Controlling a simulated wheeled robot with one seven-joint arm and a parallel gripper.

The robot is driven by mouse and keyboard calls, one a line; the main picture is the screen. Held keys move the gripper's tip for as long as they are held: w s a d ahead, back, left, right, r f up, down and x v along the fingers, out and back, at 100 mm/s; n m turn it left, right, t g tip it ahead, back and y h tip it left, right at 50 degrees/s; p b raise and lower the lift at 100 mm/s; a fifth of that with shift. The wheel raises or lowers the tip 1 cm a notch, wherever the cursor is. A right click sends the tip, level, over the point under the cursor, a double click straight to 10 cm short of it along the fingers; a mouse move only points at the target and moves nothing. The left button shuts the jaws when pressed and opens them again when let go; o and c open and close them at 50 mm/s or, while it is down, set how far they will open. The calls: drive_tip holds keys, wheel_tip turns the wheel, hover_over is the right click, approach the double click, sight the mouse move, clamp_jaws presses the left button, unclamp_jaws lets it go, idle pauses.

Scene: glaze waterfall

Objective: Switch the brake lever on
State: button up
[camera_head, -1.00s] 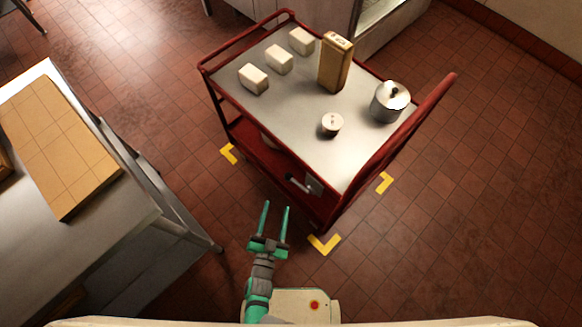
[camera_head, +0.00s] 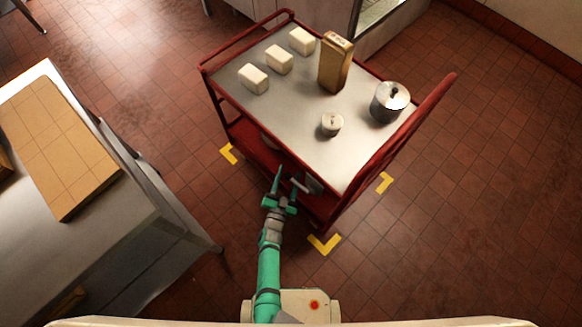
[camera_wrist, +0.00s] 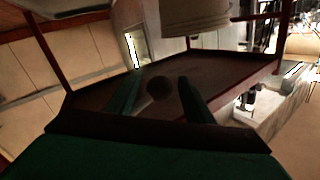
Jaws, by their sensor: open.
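The brake lever (camera_head: 301,186) is a light grey handle at the near side of the red cart (camera_head: 362,170), below its top. My gripper (camera_head: 286,180) is at this side of the cart, just left of the lever in the head view. Its green fingers are open. In the wrist view the fingers (camera_wrist: 160,98) stand apart, with a dark round shape (camera_wrist: 158,88) between or beyond them. It may be the lever's end; I cannot tell. I cannot tell whether a finger touches the lever.
The cart top carries white blocks (camera_head: 279,59), a tan carton (camera_head: 335,64), a small lidded jar (camera_head: 331,124) and a metal pot (camera_head: 389,101). Yellow floor marks (camera_head: 323,245) surround the cart. A steel table (camera_head: 45,255) stands at left. Floor at right is clear.

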drive_tip(key=shift+x, duration=1.8)
drive_tip(key=shift+c, duration=0.3)
clamp_jaws()
